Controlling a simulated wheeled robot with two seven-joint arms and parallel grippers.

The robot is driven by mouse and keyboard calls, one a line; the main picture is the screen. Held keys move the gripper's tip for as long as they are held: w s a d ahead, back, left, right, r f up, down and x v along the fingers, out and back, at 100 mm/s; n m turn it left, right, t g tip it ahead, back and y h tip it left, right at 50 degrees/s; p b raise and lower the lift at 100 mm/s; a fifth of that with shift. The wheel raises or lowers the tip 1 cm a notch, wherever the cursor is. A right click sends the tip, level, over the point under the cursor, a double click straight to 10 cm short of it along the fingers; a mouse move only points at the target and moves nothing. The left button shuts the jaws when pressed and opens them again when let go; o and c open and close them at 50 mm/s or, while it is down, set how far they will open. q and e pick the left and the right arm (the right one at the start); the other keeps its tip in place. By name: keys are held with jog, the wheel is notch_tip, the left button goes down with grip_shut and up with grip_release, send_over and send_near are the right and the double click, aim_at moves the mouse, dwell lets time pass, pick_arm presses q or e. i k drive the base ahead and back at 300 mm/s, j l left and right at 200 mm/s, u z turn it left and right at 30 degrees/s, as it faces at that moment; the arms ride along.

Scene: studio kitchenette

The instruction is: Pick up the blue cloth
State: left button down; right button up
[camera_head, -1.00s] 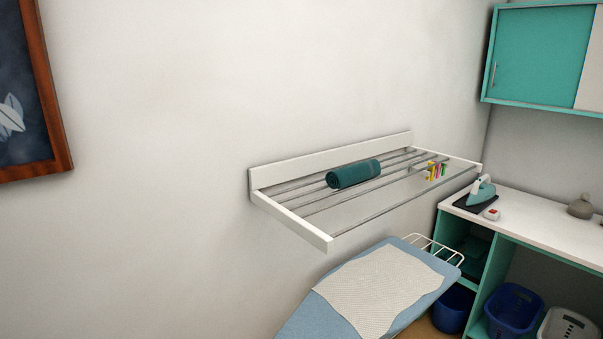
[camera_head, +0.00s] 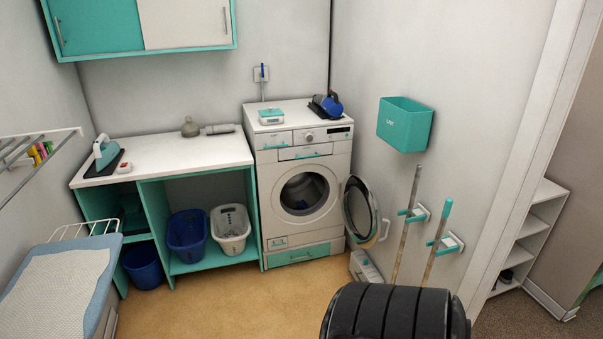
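A small dark blue patch (camera_head: 301,204) shows inside the drum of the white washing machine (camera_head: 290,240); it may be the blue cloth, but it is too small to tell. The machine's round door (camera_head: 361,209) stands swung open to the right. A blue and black object (camera_head: 327,105) lies on top of the machine at the right; its shape looks more like an appliance than a cloth. Neither gripper is in view. A black ribbed form at the bottom right looks like part of my own body.
A blue basket (camera_head: 187,233) and a white basket (camera_head: 231,228) stand in the counter's (camera_head: 170,156) open shelf. An ironing board (camera_head: 60,285) is at the left. A mop and broom hang right of the door. Tan floor (camera_head: 220,300) is clear before the machine.

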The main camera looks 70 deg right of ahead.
aim_at(303, 205)
jog(key=z, duration=2.15)
jog(key=i+j+z, duration=0.4)
jog(key=i, duration=0.8)
jog(key=i+j+z, duration=0.35)
jog(key=i+j, duration=0.3)
jog(key=i, duration=0.45)
jog(key=i+j+z, duration=0.4)
jog(key=i+j, duration=0.6)
